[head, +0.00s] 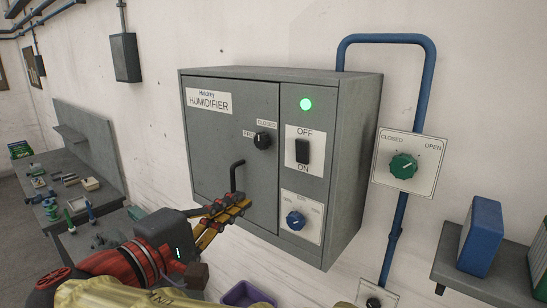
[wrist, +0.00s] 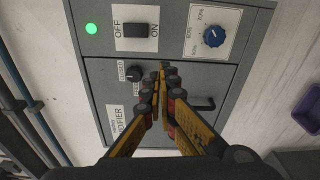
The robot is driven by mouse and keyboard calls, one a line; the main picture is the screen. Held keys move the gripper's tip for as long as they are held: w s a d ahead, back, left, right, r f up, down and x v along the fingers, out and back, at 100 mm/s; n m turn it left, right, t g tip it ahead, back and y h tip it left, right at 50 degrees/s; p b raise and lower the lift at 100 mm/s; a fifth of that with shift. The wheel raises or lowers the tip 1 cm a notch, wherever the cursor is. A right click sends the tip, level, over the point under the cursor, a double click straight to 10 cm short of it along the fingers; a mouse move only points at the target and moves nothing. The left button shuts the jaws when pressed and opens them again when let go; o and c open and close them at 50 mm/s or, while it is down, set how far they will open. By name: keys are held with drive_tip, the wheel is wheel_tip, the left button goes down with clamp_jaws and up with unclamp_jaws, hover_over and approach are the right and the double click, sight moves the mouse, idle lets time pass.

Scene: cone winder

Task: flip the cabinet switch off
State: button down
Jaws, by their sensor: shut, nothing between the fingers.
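The cabinet (head: 237,160) is a grey wall-mounted humidifier box. Its black rocker switch (head: 302,151) sits on a white plate between OFF above and ON below, under a lit green lamp (head: 306,104). In the wrist view the switch (wrist: 134,31) is beyond the fingertips, near the top, and the lamp (wrist: 92,28) glows beside it. I cannot tell clearly which way the rocker is pressed. My gripper (head: 246,203) is shut and empty, in front of the lower cabinet door, below and left of the switch. Its fingers (wrist: 163,66) also show in the wrist view.
The black door handle (head: 236,176) is close by the fingertips. A black door knob (head: 262,140) and a blue dial (head: 296,220) flank the switch. A green valve knob (head: 403,165) and blue pipe are right. A workbench with small items is left.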

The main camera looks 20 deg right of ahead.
wheel_tip(320, 180, up, 4)
drive_tip(key=s+d+m+h, duration=0.2)
drive_tip(key=p, duration=0.4)
approach(299, 148)
drive_tip(key=x, duration=0.6)
drive_tip(key=shift+w+d, duration=0.2)
drive_tip(key=shift+d, duration=0.15)
drive_tip(key=shift+w+d+r+g+y, duration=0.15)
drive_tip(key=shift+d+r+g+y, duration=0.2)
drive_tip(key=shift+g, duration=0.15)
drive_tip(key=shift+a+f, duration=0.1)
drive_tip(key=shift+a, duration=0.1)
